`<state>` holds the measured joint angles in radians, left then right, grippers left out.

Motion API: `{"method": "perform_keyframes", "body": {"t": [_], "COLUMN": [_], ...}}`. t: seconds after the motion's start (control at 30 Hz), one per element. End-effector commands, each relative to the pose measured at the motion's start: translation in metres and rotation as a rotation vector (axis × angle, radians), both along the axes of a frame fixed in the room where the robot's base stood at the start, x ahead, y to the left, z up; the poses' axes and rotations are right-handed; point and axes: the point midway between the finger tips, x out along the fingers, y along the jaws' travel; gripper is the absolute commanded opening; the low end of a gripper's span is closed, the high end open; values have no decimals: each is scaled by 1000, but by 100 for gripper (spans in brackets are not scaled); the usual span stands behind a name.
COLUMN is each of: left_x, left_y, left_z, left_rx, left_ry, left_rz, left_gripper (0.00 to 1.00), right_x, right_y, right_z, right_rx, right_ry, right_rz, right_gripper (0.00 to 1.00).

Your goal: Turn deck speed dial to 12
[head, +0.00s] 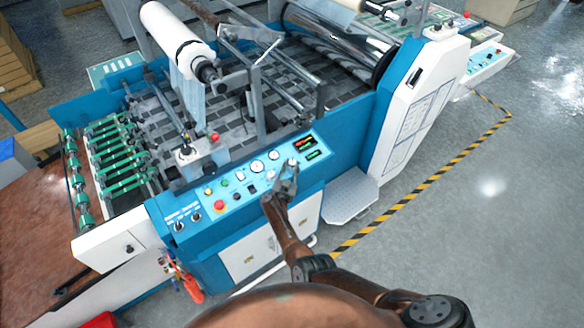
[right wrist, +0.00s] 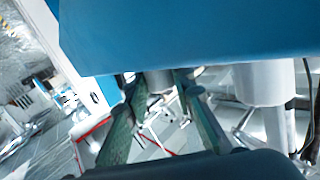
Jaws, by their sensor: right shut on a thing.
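The sloped blue control panel (head: 235,184) of the laminating machine carries several dials, buttons and displays. My right gripper (head: 289,171) is at its right part, with the fingertips at a small pale dial (head: 293,162) below the displays. The gripper is shut on this dial, though the fingers partly hide it, and its label and setting cannot be read. A red-lit display (head: 304,141) and a green-lit display (head: 314,154) sit just above; their digits are too small to read. In the right wrist view, the two fingers (right wrist: 160,80) reach up beneath a blue surface (right wrist: 190,30). My left gripper is not in view.
A red button (head: 219,205) and gauge-like round dials (head: 257,166) lie left of the gripper. A white roll (head: 175,35) and metal bars stand above the deck. A grey step plate (head: 350,200) is to the right, with open floor beyond.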

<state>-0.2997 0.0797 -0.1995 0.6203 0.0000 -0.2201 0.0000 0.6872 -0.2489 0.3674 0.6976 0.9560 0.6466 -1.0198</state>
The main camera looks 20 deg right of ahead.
Motion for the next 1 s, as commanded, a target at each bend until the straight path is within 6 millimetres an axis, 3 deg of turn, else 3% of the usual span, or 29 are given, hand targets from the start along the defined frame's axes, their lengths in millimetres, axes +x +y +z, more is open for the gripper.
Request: {"method": "perform_keyframes", "body": {"t": [0.7, 0.73, 1.0], "left_x": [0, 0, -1], "left_y": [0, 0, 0], "left_z": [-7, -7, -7], "left_rx": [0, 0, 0], "left_ry": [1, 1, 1], "left_rz": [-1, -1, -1], "left_gripper": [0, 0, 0], "right_x": [1, 1, 1], "right_y": [2, 2, 1], "right_z": [0, 0, 1], "right_rx": [18, 18, 17], "right_ry": [6, 6, 5], "right_rz": [-72, -72, -72], "right_gripper": [0, 24, 41]}}
